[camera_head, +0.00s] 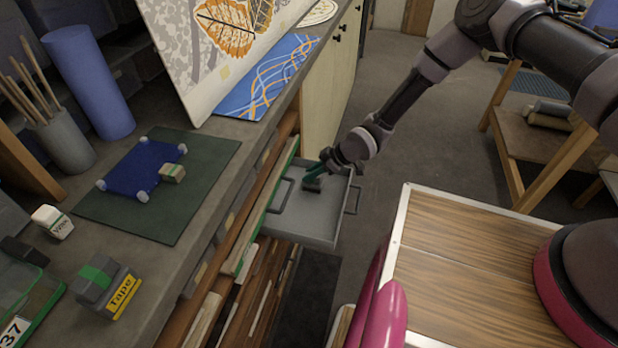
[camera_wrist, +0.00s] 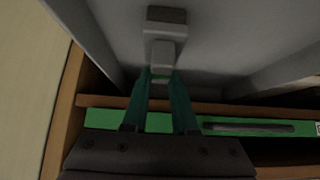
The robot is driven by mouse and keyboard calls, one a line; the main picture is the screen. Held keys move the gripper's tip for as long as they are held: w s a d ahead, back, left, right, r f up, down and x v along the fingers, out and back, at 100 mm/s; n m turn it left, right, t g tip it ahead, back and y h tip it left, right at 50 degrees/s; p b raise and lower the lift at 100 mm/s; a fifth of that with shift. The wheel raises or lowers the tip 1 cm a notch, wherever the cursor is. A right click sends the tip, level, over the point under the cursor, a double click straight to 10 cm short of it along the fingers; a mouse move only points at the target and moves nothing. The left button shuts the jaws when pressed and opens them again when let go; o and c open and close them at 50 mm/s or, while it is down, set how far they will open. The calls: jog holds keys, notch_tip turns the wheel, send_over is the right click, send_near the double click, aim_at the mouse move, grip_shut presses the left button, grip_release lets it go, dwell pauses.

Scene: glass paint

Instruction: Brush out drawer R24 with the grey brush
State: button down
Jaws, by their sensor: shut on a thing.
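A grey drawer (camera_head: 300,218) is pulled out from the cabinet under the bench, with dark handles at its sides. I cannot read a number on it. My gripper (camera_head: 316,174) reaches down over the drawer's far part. Its green fingers (camera_wrist: 162,90) are shut on the grey brush (camera_wrist: 164,42), which has a pale handle and a darker head. In the head view the brush (camera_head: 311,185) is small and inside the drawer's outline. Whether its bristles touch the drawer floor I cannot tell. The drawer's grey inside (camera_wrist: 235,40) fills much of the wrist view.
A green-fronted drawer (camera_wrist: 215,126) with a dark handle sits close by the fingers. A wood-topped surface (camera_head: 470,250) stands right of the drawer. Open floor lies beyond.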

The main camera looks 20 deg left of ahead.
jog(key=shift+w+a, duration=0.15)
jog(key=shift+w, duration=0.65)
jog(key=shift+s+a, duration=0.15)
jog(key=shift+a, duration=0.7)
jog(key=shift+s+d+f, duration=0.1)
jog(key=shift+s+d, duration=0.05)
jog(key=shift+s, duration=0.85)
jog(key=shift+s+d+f, duration=0.1)
jog(key=shift+s+d, duration=0.05)
jog(key=shift+s, duration=0.8)
jog(key=shift+s+d+r, duration=0.1)
jog(key=shift+s+d, duration=0.1)
jog(key=shift+s, duration=1.7)
jog(key=shift+s+d+r, duration=0.1)
jog(key=shift+s+d, duration=0.05)
jog(key=shift+s, duration=1.7)
